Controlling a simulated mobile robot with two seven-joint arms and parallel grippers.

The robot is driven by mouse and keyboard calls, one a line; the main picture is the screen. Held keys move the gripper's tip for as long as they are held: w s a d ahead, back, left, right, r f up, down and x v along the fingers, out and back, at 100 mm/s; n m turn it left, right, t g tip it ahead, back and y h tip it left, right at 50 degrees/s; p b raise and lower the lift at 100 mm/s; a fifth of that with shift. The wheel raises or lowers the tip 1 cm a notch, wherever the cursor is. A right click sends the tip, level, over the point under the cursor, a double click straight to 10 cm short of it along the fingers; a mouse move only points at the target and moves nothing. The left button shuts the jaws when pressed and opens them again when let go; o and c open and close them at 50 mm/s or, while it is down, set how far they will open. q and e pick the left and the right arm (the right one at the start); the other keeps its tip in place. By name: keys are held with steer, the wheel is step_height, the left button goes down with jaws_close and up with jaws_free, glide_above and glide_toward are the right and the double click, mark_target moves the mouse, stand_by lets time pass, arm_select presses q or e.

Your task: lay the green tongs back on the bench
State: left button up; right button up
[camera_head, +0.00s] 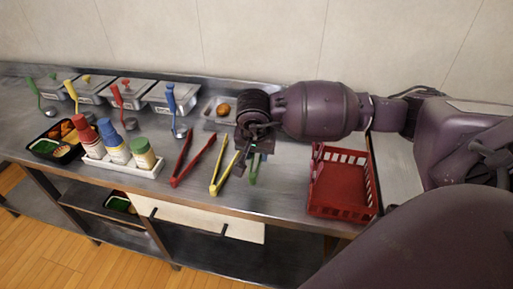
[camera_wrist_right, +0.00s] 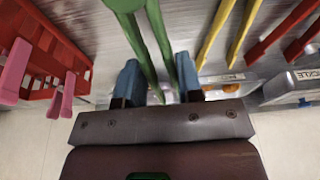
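The green tongs (camera_wrist_right: 160,45) run between the two blue fingers of my right gripper (camera_wrist_right: 160,80) in the right wrist view. The fingers are close on both legs, and the gripper looks shut on them. The tongs look larger and nearer the camera than the other tongs. In the head view my right gripper (camera_head: 256,150) is low over the bench (camera_head: 285,180), and the lower part of the green tongs (camera_head: 254,172) shows below it. The rest is hidden by the gripper. I cannot tell whether the tongs touch the bench. My left gripper is not in view.
Yellow tongs (camera_head: 217,175) and red tongs (camera_head: 190,160) lie just left of the gripper. A red basket (camera_head: 340,212) stands to the right. A bottle tray (camera_head: 125,168), lidded containers (camera_head: 170,93) and a bento tray (camera_head: 65,157) are further left. A narrow bare strip lies before the basket.

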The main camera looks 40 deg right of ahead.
step_height(320, 180, down, 5)
steer(key=shift+f+b, duration=0.15)
steer(key=shift+b, duration=0.85)
steer(key=shift+f+b, duration=0.45)
steer(key=shift+f, duration=0.5)
steer(key=shift+f, duration=0.2)
steer(key=shift+f, duration=0.15)
steer(key=o, duration=0.5)
steer(key=o, duration=0.6)
